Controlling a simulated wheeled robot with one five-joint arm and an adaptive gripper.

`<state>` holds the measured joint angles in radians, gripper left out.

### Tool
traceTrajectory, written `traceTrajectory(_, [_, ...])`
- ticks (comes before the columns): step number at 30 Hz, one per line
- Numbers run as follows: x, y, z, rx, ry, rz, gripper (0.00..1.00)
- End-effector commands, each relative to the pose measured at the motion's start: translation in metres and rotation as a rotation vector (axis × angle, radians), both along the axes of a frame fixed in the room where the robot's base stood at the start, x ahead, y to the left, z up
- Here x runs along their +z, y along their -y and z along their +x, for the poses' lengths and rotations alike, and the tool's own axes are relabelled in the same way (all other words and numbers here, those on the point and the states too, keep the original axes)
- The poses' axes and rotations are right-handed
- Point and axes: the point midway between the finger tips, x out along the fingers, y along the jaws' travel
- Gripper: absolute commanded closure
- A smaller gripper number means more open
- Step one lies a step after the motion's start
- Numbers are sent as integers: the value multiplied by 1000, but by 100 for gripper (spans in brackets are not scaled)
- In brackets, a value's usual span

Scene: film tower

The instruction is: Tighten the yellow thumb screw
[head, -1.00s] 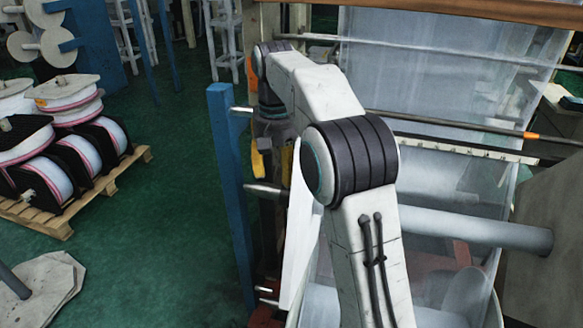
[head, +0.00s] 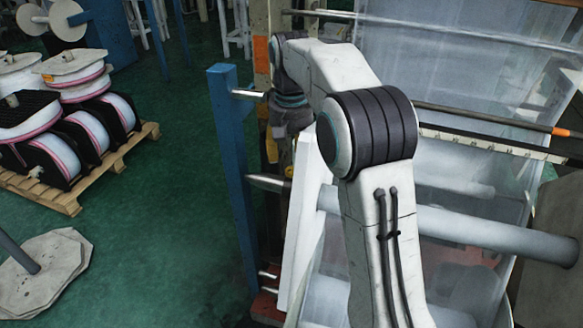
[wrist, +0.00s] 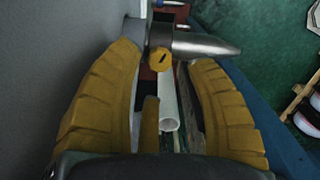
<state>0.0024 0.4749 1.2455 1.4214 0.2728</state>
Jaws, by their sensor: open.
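The yellow thumb screw (wrist: 159,60) shows in the wrist view as a small round yellow head with a dark slot. It sits at the top centre, just below a grey metal shaft. My gripper (wrist: 166,68) is open, with one yellow ridged finger on each side of the screw head. Gaps show between the head and both fingers. In the head view my gripper (head: 279,152) is small and partly hidden, beside the blue post and behind the white panel.
A pointed metal shaft (wrist: 205,43) juts right near my right fingertip. A pale tube (wrist: 168,105) lies between the fingers. The blue post (head: 232,160) stands left of my gripper. Film rollers (head: 465,228) fill the right. Green floor (head: 165,230) is open at left, before the spool pallet (head: 75,200).

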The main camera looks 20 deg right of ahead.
Motion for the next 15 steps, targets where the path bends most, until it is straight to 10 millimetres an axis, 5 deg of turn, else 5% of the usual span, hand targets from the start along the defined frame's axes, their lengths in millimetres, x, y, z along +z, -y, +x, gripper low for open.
traceTrajectory(15, [-37, 0, 0, 0, 0, 0, 49])
